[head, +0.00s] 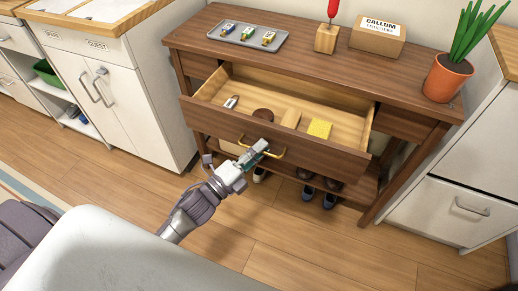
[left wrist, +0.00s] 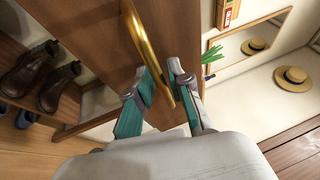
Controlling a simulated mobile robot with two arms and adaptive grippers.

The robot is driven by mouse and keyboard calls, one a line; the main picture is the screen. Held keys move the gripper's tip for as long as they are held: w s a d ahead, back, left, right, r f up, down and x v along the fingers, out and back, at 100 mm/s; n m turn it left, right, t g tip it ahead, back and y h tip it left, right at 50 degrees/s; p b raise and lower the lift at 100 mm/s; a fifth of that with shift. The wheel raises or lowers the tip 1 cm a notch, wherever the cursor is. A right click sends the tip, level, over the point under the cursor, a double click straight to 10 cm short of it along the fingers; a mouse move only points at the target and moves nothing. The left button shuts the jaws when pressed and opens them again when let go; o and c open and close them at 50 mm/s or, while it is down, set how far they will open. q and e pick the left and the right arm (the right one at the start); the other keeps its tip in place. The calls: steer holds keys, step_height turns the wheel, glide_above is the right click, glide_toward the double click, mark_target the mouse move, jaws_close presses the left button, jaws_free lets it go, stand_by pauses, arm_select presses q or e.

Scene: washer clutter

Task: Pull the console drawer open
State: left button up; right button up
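The wooden console's drawer (head: 300,143) stands well out of the console, open, with its inside showing in the head view. Its brass handle (head: 278,155) is on the front panel and also shows in the left wrist view (left wrist: 147,42). My left gripper (head: 260,149) is at the handle, in front of the drawer. In the left wrist view its two teal-padded fingers (left wrist: 164,78) lie on either side of the brass bar and look closed on it. My right gripper is in neither view.
On the console top (head: 300,65) are a grey tray (head: 265,45), a box (head: 377,40) and a potted plant (head: 447,78). Shoes (head: 307,193) sit below. White cabinets flank the console.

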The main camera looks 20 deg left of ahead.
arm_select(q)
steer(key=v, duration=1.2)
stand_by(0.4)
